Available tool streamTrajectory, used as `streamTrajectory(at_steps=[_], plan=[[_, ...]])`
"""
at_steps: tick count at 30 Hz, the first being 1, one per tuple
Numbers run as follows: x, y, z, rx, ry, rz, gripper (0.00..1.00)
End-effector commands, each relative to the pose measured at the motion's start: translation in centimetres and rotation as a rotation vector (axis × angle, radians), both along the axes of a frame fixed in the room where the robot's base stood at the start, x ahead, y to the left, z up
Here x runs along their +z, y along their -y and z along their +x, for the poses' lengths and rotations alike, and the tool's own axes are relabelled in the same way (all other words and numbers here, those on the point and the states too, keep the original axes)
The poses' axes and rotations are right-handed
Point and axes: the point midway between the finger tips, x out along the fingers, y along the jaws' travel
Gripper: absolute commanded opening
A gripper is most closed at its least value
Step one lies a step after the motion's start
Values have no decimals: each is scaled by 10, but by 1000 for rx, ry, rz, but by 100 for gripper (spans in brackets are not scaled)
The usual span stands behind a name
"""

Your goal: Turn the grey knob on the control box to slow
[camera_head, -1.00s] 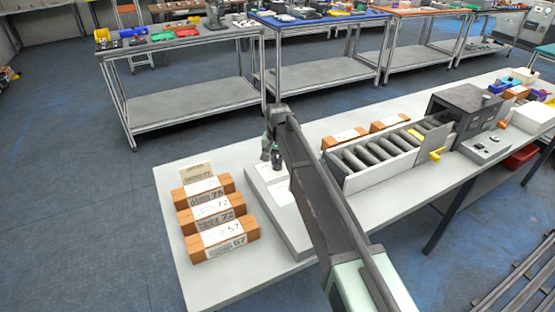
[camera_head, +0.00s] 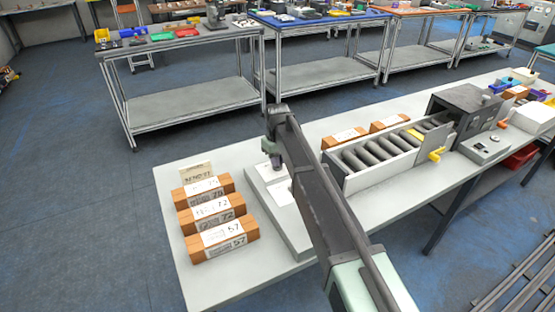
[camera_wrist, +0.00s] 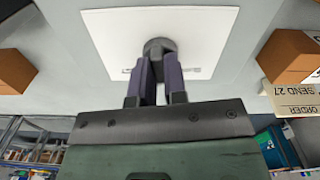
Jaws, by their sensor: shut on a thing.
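A low pale grey box (camera_head: 294,236) with a white plate on top lies on the near bench, right of the brown parcels. In the wrist view the white plate (camera_wrist: 215,40) carries small dark print near its edge, too small to read. A round dark grey knob (camera_wrist: 159,46) stands on the plate. My gripper (camera_wrist: 160,62) is shut on the knob, a finger on either side. In the head view my gripper (camera_head: 275,161) reaches down to the plate, and the knob is hidden by it.
Several brown parcels (camera_head: 224,238) with white labels lie left of the box, by a small upright card (camera_head: 196,172). A roller conveyor (camera_head: 378,156) stands to the right. Beyond it is a small grey box (camera_head: 488,148) with buttons.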

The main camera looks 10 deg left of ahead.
Motion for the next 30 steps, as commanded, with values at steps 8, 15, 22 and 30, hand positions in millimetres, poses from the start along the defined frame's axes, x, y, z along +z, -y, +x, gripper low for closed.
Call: streamTrajectory(at_steps=[8, 15, 22, 30], plan=[[0, 0, 0, 248, 0, 0, 0], [0, 0, 0, 419, -1, 1, 0], [0, 0, 0, 513, -1, 0, 0], [0, 0, 0, 549, -1, 0, 0]])
